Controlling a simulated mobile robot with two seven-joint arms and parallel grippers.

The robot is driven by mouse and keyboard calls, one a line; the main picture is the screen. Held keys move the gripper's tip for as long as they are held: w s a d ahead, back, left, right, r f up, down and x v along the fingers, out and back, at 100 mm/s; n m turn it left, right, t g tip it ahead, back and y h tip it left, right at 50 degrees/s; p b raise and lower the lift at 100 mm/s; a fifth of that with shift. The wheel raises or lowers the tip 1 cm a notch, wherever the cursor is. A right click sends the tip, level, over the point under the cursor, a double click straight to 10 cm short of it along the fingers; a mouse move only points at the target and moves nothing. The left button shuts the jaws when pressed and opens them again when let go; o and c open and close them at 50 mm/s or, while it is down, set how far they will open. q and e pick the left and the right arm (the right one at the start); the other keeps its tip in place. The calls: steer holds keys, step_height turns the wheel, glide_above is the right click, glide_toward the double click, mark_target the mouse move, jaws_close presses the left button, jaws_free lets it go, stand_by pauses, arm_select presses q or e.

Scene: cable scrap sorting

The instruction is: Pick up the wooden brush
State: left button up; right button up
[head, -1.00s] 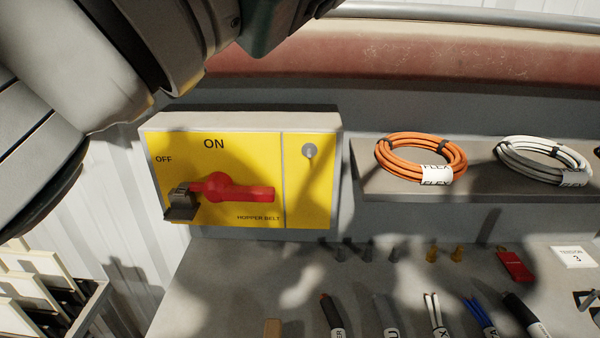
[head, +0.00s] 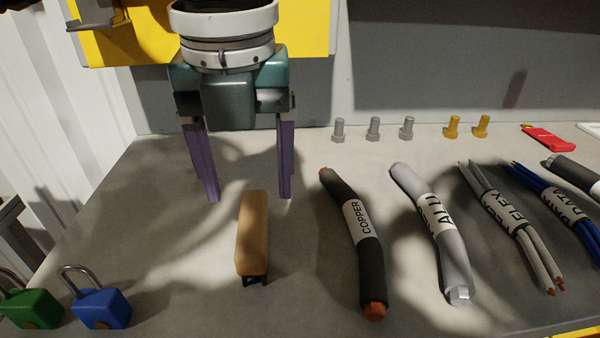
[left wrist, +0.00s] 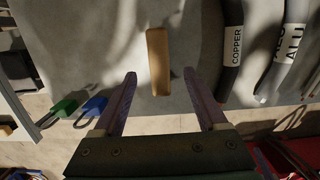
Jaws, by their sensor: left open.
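The wooden brush (head: 253,232) lies on the grey bench in the head view, its long tan block pointing toward me, with dark bristles showing at the near end. My left gripper (head: 247,197) is open, its two purple fingers pointing down and wide apart. It is above and behind the brush in the head view, holding nothing. In the left wrist view the brush (left wrist: 158,62) lies ahead of and between the fingertips of my left gripper (left wrist: 160,82), touching neither. My right gripper is not in view.
A copper cable piece (head: 357,240) lies right of the brush, then an aluminium one (head: 436,232) and more cables. A blue padlock (head: 101,306) and a green padlock (head: 30,308) lie left. Several bolts (head: 373,129) stand behind. The bench between brush and padlocks is clear.

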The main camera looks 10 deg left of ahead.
mark_target(251, 220)
arm_select(q)
step_height(251, 220, down, 8)
steer(key=shift+w+a+r+b, duration=0.15)
steer(key=shift+r+b, duration=0.05)
steer(key=shift+b, duration=0.1)
jaws_close()
stand_by(0.6)
